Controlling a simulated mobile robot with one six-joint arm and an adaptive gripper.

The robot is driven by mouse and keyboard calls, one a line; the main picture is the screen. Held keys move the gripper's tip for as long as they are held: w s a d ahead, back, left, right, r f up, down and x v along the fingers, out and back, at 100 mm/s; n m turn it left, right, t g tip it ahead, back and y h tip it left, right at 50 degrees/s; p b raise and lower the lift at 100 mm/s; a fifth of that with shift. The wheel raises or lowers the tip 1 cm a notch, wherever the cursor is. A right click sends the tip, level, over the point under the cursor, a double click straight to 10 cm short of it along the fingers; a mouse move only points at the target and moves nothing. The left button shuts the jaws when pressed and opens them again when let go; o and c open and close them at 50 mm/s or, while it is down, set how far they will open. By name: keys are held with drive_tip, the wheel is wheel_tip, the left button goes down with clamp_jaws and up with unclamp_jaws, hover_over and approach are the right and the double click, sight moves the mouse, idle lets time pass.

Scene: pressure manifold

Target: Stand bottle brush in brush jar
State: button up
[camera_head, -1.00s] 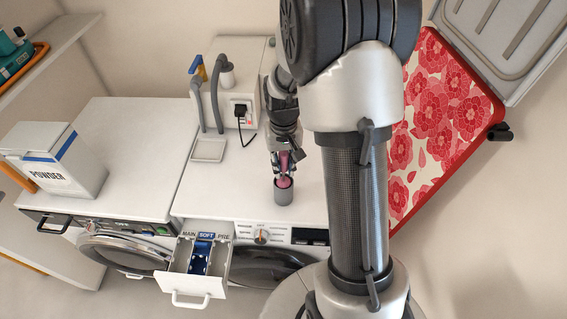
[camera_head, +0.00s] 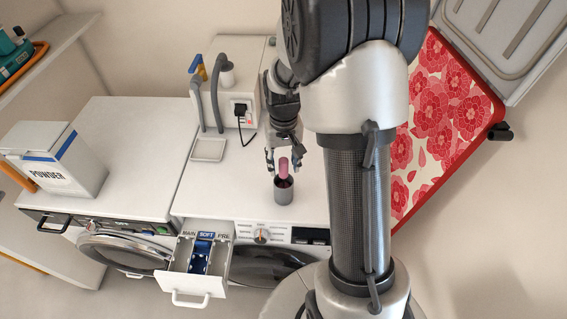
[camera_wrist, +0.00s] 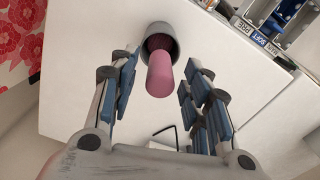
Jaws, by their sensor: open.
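The bottle brush (camera_head: 283,168) stands in the grey brush jar (camera_head: 284,193), its pink handle sticking up above the rim. The jar stands upright on the white machine top near its front edge. In the wrist view the pink handle (camera_wrist: 159,75) points toward the camera and the dark brush end sits inside the jar mouth (camera_wrist: 153,32). My gripper (camera_head: 284,160) is open just above and behind the jar. In the wrist view its blue-padded fingers (camera_wrist: 157,88) lie on both sides of the handle, with clear gaps. The brush's lower end is hidden in the jar.
An open drawer (camera_head: 203,266) marked MAIN, SOFT and PRE juts out at the front. A white powder box (camera_head: 57,160) stands at the left. A small tray (camera_head: 208,150) and a white box with hoses (camera_head: 240,85) are behind. A red floral board (camera_head: 440,110) leans at the right.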

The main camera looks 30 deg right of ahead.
wheel_tip(320, 180, up, 11)
idle(0.3)
drive_tip(key=shift+f, duration=0.1)
idle(0.6)
drive_tip(key=s+a+r+n+t+b, duration=0.1)
drive_tip(key=s+a+r+n+t, duration=0.1)
drive_tip(key=s+a+r, duration=0.65)
drive_tip(key=s+a+f+n+t+b, duration=0.1)
drive_tip(key=s+a, duration=0.3)
drive_tip(key=s, duration=0.7)
drive_tip(key=shift+f+n+t, duration=0.15)
drive_tip(key=shift+n+t, duration=0.25)
drive_tip(key=shift+t, duration=0.4)
